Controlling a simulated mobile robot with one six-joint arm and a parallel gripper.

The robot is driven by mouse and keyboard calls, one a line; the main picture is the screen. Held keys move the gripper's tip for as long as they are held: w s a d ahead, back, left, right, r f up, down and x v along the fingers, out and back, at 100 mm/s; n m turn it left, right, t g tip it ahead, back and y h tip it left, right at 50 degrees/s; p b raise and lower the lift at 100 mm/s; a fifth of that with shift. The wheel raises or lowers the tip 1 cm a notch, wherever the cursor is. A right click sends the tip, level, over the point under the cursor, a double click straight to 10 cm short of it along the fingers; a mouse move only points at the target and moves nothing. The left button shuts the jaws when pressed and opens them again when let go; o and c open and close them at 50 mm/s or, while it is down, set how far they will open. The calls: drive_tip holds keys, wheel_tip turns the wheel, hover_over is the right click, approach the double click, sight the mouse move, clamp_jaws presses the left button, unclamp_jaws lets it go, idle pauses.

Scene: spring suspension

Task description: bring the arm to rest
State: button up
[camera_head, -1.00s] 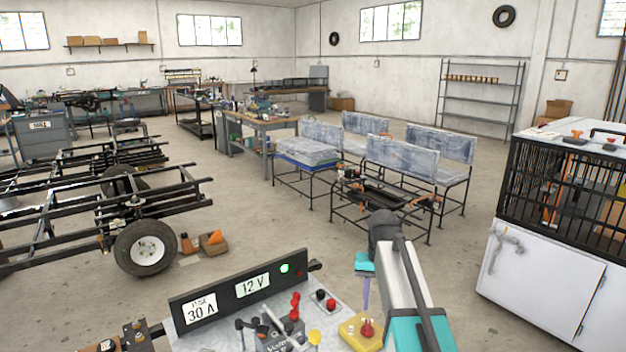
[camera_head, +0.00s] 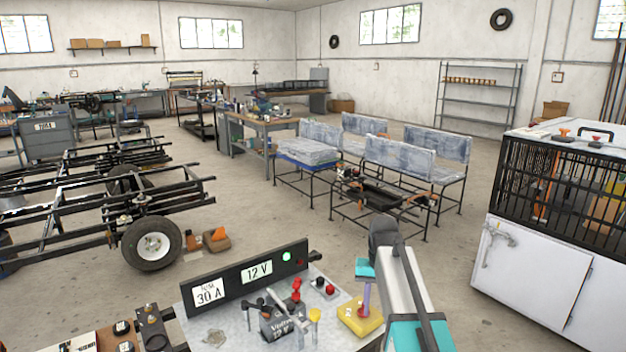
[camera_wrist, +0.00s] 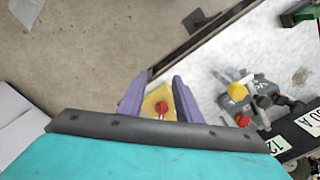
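My arm reaches forward from the bottom right of the head view. My gripper (camera_head: 367,310) has a teal body and purple fingers pointing down. In the wrist view the two purple fingers of my gripper (camera_wrist: 160,78) stand apart, with nothing held between them. A yellow block (camera_head: 358,320) with a red knob lies on the light bench top below. In the wrist view this yellow block (camera_wrist: 158,102) shows between and beyond the fingers. I cannot tell the exact height of the fingertips above it.
The bench top (camera_head: 215,318) carries a black panel (camera_head: 250,272) marked 30 A and 12 V with a green light, a grey battery (camera_head: 283,325) and clamps. A white cabinet (camera_head: 530,285) with a black cage stands at right. A wheeled chassis (camera_head: 150,243) stands at left. Open floor lies beyond the bench.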

drive_tip(key=s+f+g, duration=0.2)
drive_tip(key=s+f, duration=0.6)
drive_tip(key=f, duration=0.6)
drive_tip(key=s+f+g, duration=0.3)
drive_tip(key=s+f, duration=0.5)
drive_tip(key=f, duration=0.6)
drive_tip(key=s+f+n, duration=0.1)
drive_tip(key=s+f, duration=0.8)
drive_tip(key=s, duration=0.3)
drive_tip(key=s+f+n, duration=0.1)
drive_tip(key=s+f, duration=0.7)
drive_tip(key=s, duration=0.5)
drive_tip(key=shift+a+f, duration=0.25)
drive_tip(key=shift+f, duration=0.1)
